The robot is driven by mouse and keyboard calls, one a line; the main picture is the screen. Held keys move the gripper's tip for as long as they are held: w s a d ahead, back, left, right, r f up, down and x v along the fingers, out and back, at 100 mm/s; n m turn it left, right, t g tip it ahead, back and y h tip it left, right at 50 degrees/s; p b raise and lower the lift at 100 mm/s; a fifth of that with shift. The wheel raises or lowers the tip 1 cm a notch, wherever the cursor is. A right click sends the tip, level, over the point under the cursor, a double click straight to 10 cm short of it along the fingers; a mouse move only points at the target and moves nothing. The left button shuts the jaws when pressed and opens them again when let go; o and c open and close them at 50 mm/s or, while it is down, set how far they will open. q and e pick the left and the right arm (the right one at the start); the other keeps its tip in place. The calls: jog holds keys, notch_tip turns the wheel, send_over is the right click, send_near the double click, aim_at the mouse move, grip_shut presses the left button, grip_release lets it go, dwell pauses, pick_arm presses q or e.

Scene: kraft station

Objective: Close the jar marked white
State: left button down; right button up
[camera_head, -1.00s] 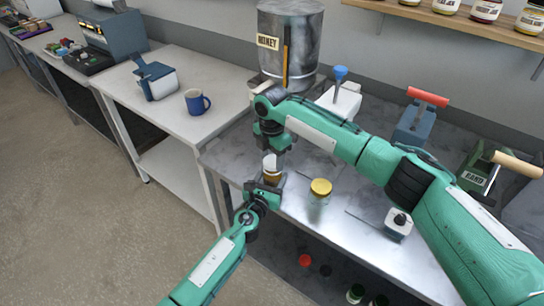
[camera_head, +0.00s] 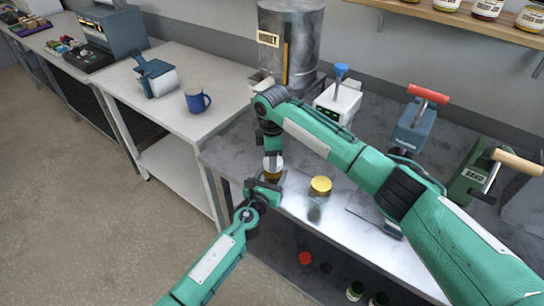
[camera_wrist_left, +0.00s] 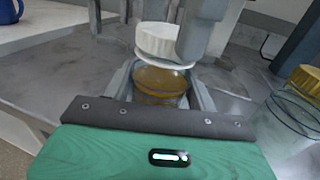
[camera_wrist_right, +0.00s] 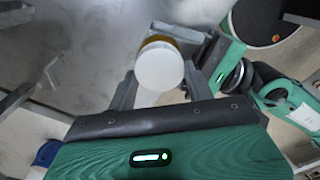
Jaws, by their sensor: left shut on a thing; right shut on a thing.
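The white lid (camera_wrist_left: 164,42) sits at the mouth of a glass jar (camera_wrist_left: 161,82) with amber contents. I cannot tell whether the lid is seated on the rim or just above it. My left gripper (camera_wrist_left: 162,92) is shut around the jar's body and holds it upright. My right gripper (camera_wrist_right: 160,80) is shut on the white lid from above; the lid shows as a round white face in the right wrist view (camera_wrist_right: 160,66). In the head view the jar and lid are small and partly hidden by both grippers.
A second glass jar with a yellow lid (camera_head: 320,186) stands just right on the metal table (camera_head: 345,215). A large honey tank (camera_head: 297,45) stands behind. A blue mug (camera_head: 195,101) is on the white table at left. Hand presses (camera_head: 415,125) stand at right.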

jog(key=m, duration=0.5)
jog(key=shift+m, duration=0.3)
jog(key=m, duration=0.5)
jog(key=shift+w, duration=0.15)
jog(key=m, duration=0.5)
jog(key=shift+m, duration=0.3)
jog(key=m, duration=0.3)
jog(key=shift+d+m, duration=0.1)
jog(key=shift+m, duration=0.2)
jog(key=m, duration=0.3)
jog(key=shift+d+m, duration=0.1)
jog(key=shift+m, duration=0.2)
jog(key=m, duration=0.7)
jog(key=shift+d+m, duration=0.1)
jog(key=shift+m, duration=0.2)
jog(key=m, duration=0.4)
jog(key=shift+d, duration=0.1)
